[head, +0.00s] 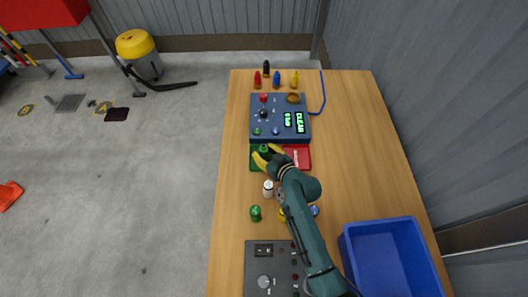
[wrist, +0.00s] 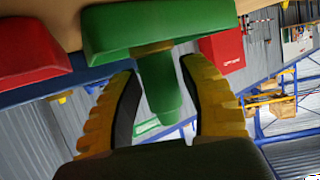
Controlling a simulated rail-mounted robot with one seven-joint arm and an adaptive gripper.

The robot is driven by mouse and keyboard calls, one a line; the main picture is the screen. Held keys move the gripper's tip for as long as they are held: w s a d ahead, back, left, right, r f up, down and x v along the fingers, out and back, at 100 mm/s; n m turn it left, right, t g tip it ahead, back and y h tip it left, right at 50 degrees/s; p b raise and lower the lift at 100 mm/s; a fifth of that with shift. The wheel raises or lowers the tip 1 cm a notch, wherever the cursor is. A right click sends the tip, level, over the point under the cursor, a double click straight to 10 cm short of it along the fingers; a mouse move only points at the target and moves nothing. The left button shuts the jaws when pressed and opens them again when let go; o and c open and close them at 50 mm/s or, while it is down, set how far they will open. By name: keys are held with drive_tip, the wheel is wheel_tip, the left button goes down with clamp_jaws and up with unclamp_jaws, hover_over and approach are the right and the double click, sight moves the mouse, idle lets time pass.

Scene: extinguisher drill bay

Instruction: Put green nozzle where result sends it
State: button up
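The green nozzle (head: 263,148) stands on the green tray (head: 253,163); in the wrist view the nozzle (wrist: 160,88) points away from the tray (wrist: 190,24). My gripper (head: 267,155) has its yellow fingers on either side of the nozzle, with narrow gaps beside it in the wrist view (wrist: 160,85), so it looks open. The red tray (head: 302,161) sits to the right of the green one. The blue test box (head: 261,137) behind them has a lit green display (head: 299,122) that reads CLEAN, and a smaller display beside it.
Red, blue, yellow and black nozzles (head: 276,79) stand behind the test box. A white bottle-like piece (head: 268,188) and a green piece (head: 255,213) stand nearer me. A dark control panel (head: 258,258) and a blue bin (head: 382,258) are at the front.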

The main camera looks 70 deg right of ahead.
drive_tip(key=shift+o, duration=0.4)
drive_tip(key=shift+r, duration=0.15)
drive_tip(key=shift+s+a+r+p, duration=0.1)
drive_tip(key=shift+s+r+p, duration=0.1)
drive_tip(key=shift+p, duration=0.15)
drive_tip(key=p+v, duration=0.1)
drive_tip(key=v, duration=0.6)
